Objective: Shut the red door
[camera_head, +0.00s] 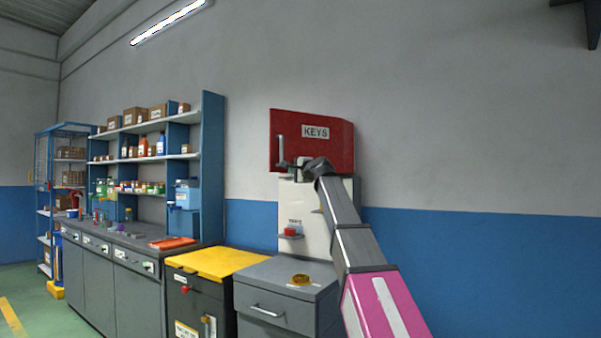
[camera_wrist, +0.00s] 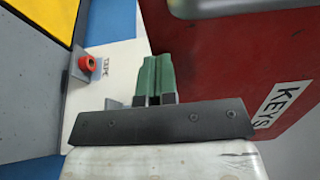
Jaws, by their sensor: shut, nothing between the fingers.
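The red door (camera_head: 300,150) carries a white KEYS label and a pale upright handle (camera_head: 281,150) near its left edge. It is on the wall above a white panel (camera_head: 317,243). I cannot tell how far ajar it is. My gripper (camera_head: 285,164) is in front of the door's lower left part, by the handle's lower end. In the wrist view, the green fingers of my gripper (camera_wrist: 157,72) are together and empty, with the red door (camera_wrist: 240,55) close on their right and the handle (camera_wrist: 198,7) beyond. Contact with the door cannot be told.
A workbench (camera_head: 120,245) with stocked shelves is farther left. The wall (camera_head: 480,130) to the right is bare.

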